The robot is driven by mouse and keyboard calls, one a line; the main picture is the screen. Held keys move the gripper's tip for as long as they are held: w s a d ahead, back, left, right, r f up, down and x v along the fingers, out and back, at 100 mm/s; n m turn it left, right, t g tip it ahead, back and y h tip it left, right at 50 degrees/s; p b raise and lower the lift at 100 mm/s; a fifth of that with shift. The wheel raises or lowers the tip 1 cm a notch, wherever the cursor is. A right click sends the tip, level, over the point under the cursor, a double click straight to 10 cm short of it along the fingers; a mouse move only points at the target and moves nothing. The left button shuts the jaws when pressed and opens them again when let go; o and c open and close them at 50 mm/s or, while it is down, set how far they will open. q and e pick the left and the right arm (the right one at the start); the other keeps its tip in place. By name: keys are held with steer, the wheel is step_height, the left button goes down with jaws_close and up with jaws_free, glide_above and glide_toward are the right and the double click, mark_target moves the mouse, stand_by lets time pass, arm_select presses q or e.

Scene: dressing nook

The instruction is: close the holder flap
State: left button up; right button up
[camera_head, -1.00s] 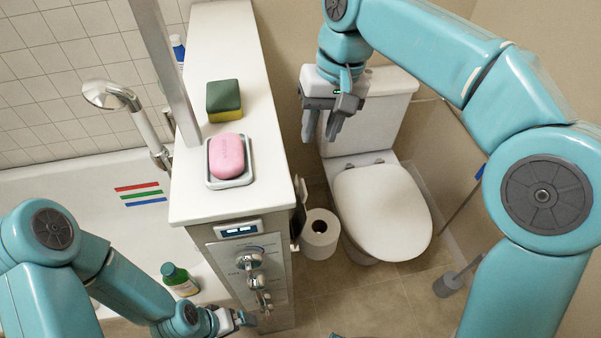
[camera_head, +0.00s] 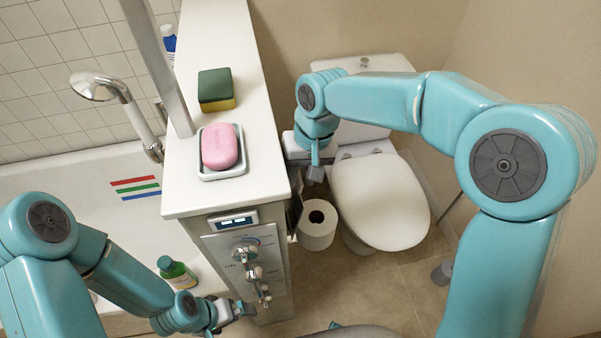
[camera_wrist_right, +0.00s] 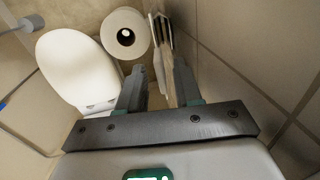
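The holder (camera_head: 295,214) is on the side of the partition wall, beside the toilet paper roll (camera_head: 318,223). In the right wrist view, pale upright plates of the holder (camera_wrist_right: 159,62) show edge-on beside the roll (camera_wrist_right: 126,34). One of them looks like the flap, standing off the wall, but its hinge is not clear. My right gripper (camera_head: 314,174) is above the holder, partly hidden by its own arm. In the wrist view its fingers (camera_wrist_right: 159,88) are apart, with the plates beyond the gap and no visible contact. My left gripper (camera_head: 243,309) is low by the control panel; its finger gap is unclear.
The toilet (camera_head: 380,200) stands right of the roll. The partition top (camera_head: 225,100) carries a sponge (camera_head: 216,90) and pink soap (camera_head: 219,147) in a dish. The control panel (camera_head: 240,270) has several knobs.

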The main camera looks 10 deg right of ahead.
steer(key=shift+s+a+f, duration=0.1)
steer(key=shift+s, duration=0.05)
steer(key=shift+c, duration=0.3)
jaws_close()
steer(key=shift+f, duration=0.1)
